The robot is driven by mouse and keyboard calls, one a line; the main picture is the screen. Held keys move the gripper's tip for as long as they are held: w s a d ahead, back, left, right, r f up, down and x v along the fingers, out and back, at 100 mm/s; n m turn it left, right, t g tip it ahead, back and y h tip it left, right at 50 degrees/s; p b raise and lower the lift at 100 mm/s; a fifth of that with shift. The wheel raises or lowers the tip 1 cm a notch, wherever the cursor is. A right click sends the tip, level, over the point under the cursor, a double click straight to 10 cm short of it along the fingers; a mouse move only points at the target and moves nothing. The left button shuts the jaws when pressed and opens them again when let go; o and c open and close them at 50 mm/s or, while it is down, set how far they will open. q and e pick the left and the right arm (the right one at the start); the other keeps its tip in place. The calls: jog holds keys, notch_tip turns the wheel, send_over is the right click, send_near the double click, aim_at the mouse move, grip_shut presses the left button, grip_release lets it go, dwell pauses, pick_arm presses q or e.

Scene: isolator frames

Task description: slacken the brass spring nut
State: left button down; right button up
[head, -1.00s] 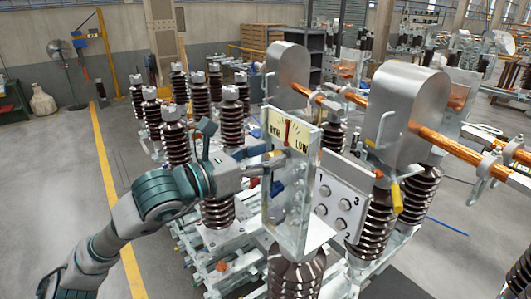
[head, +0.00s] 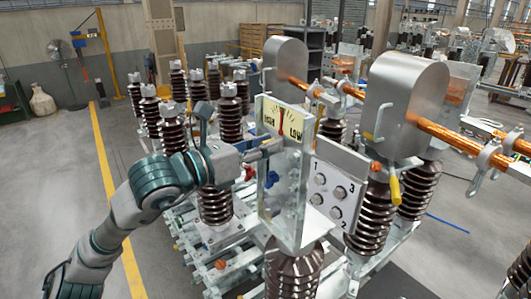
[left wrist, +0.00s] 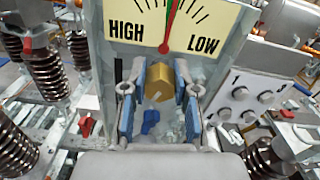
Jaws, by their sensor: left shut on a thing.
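The brass spring nut (left wrist: 160,78) sits between the two blue-padded fingers of my left gripper (left wrist: 159,95) in the left wrist view, just below the gauge. My left gripper is shut on it. In the head view my left gripper (head: 264,150) reaches the frame from the left, and the nut is hidden there. The gauge plate (head: 283,120) reads HIGH on the left and LOW on the right; its needle (left wrist: 170,25) stands near the middle, leaning slightly right in the left wrist view. My right gripper is not in view.
A blue part (left wrist: 150,121) shows below the nut. A panel with numbered bolts (head: 335,192) stands right of the frame. Brown ribbed insulators (head: 231,120) crowd behind my arm, and metal hoods (head: 405,95) with copper bars stand to the right. Open floor lies at left.

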pick_arm(q)
jog(key=n+b, duration=0.1)
jog(key=b, duration=0.1)
jog(key=n+b, duration=0.4)
jog(key=shift+w+f, duration=0.2)
jog(key=shift+f, duration=0.15)
jog(key=n+b, duration=0.3)
jog(key=n, duration=0.2)
jog(key=shift+w+a+f, duration=0.1)
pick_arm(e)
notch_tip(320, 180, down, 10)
pick_arm(q)
jog(key=n+b, duration=0.3)
jog(key=n, duration=0.2)
jog(key=shift+f+n, duration=0.15)
jog(key=shift+n, duration=0.15)
jog(key=shift+n+b, duration=0.65)
jog(key=shift+n, duration=0.25)
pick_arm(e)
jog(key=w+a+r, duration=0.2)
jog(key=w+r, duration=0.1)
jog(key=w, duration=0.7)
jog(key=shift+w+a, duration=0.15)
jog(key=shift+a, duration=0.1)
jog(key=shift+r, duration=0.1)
pick_arm(q)
jog(key=c, duration=0.9)
grip_release()
jog(key=shift+w, duration=0.1)
jog(key=shift+w+a, duration=0.1)
